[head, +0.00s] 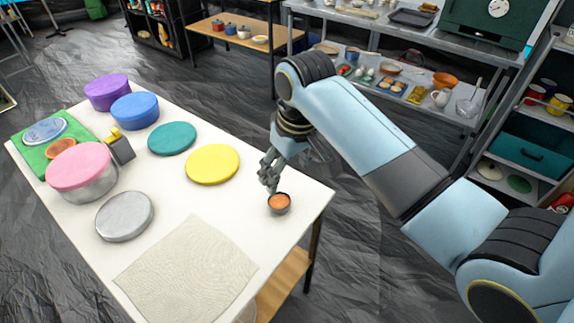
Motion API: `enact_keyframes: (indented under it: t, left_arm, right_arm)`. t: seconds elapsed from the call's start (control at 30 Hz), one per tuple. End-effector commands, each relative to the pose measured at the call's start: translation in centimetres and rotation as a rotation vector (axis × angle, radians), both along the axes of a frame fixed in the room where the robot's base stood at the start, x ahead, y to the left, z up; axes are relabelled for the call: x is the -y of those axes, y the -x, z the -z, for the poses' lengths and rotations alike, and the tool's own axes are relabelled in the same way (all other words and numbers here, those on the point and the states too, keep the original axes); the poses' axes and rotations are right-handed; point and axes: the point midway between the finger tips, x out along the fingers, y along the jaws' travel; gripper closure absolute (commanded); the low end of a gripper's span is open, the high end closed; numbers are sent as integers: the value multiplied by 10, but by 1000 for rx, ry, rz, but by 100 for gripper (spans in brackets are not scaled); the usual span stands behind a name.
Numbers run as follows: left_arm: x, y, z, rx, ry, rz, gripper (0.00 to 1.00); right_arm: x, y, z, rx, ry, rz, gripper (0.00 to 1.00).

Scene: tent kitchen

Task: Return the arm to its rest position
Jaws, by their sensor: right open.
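My right arm comes in from the right, over the right edge of the white table (185,200). My right gripper (268,183) is open and points down. It is just above and behind a small bowl with orange-brown contents (279,203). The bowl stands upright near the table's right edge. I cannot tell whether the fingertips touch its rim. My left gripper is not in view.
The table holds a yellow lid (213,164), a teal lid (172,138), a pink-lidded pot (80,170), blue (135,110) and purple (107,92) containers, a silver lid (124,215), a green board (28,150) and a cloth (185,270). Shelving (410,70) stands behind.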

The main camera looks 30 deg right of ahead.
Motion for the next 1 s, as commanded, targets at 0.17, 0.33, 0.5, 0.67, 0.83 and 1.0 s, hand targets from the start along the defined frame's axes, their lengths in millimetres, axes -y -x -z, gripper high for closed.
enact_keyframes:
  t: [0.17, 0.33, 0.5, 0.67, 0.83, 1.0]
  left_arm:
    - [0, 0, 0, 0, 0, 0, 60]
    - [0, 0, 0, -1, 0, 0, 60]
    - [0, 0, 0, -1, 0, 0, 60]
    - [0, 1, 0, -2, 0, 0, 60]
    - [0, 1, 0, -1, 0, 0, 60]
    - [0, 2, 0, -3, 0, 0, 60]
  right_arm:
    - [0, 1, -2, -1, 0, 0, 26]
    - [0, 1, -2, -1, 0, 0, 26]
    - [0, 0, -1, -1, 0, 0, 26]
    - [3, 15, -1, 7, 10, 4, 26]
    - [13, 73, -11, 44, 45, 14, 26]
    - [19, 122, -32, 83, 73, 17, 26]
